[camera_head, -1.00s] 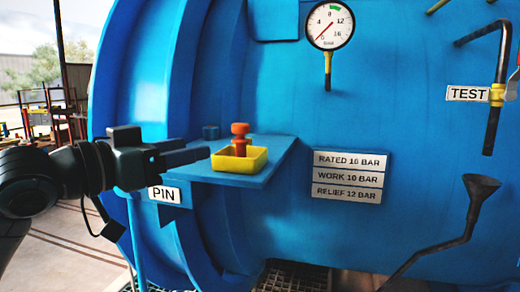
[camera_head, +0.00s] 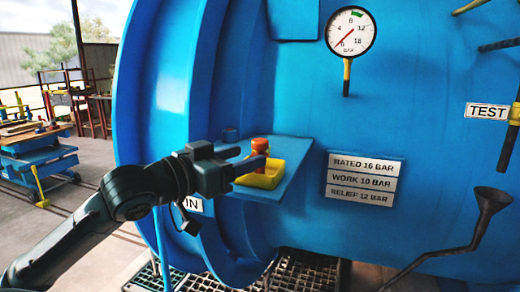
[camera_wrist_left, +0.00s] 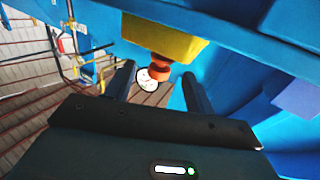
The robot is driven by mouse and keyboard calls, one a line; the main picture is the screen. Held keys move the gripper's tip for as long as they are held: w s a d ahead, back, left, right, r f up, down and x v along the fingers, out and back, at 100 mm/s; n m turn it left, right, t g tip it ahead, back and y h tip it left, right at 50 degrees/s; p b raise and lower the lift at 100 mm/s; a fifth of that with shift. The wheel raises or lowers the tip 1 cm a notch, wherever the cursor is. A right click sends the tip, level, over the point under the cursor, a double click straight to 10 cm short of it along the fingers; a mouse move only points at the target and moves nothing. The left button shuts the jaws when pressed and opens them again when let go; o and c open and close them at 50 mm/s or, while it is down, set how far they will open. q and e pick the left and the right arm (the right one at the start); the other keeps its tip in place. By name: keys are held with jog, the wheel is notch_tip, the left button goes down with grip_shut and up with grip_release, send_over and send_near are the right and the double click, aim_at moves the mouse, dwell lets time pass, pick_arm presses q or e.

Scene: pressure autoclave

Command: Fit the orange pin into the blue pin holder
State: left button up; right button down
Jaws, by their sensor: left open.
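The orange pin (camera_head: 259,146) stands upright in the yellow tray (camera_head: 268,178) on the blue shelf. In the left wrist view the pin (camera_wrist_left: 160,66) shows between the two finger lines, below the yellow tray (camera_wrist_left: 165,38). My left gripper (camera_head: 248,159) is open at the tray, its fingers reaching toward the pin; a finger hides part of the pin in the head view. I cannot tell whether they touch. A small blue cylinder (camera_head: 230,135), which looks like the pin holder, stands at the back left of the shelf. My right gripper is not in view.
The blue shelf (camera_head: 290,178) juts from the big blue autoclave (camera_head: 300,100). The PIN label (camera_head: 192,205) is partly hidden by my arm. A gauge (camera_head: 351,32), rating plates (camera_head: 362,180) and a black funnel pipe (camera_head: 490,203) are to the right.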

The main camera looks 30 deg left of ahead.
aim_at(257, 151)
pick_arm(q)
jog(key=shift+r+p+x, duration=0.2)
jog(key=shift+p+x, duration=0.7)
jog(key=shift+x, duration=1.25)
jog(key=shift+w+f, duration=0.15)
jog(key=shift+w, duration=0.35)
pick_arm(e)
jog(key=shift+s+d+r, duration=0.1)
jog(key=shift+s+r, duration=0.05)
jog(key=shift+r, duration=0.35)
pick_arm(q)
jog(key=c, duration=1.1)
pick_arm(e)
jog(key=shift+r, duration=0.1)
pick_arm(q)
jog(key=shift+o, duration=0.2)
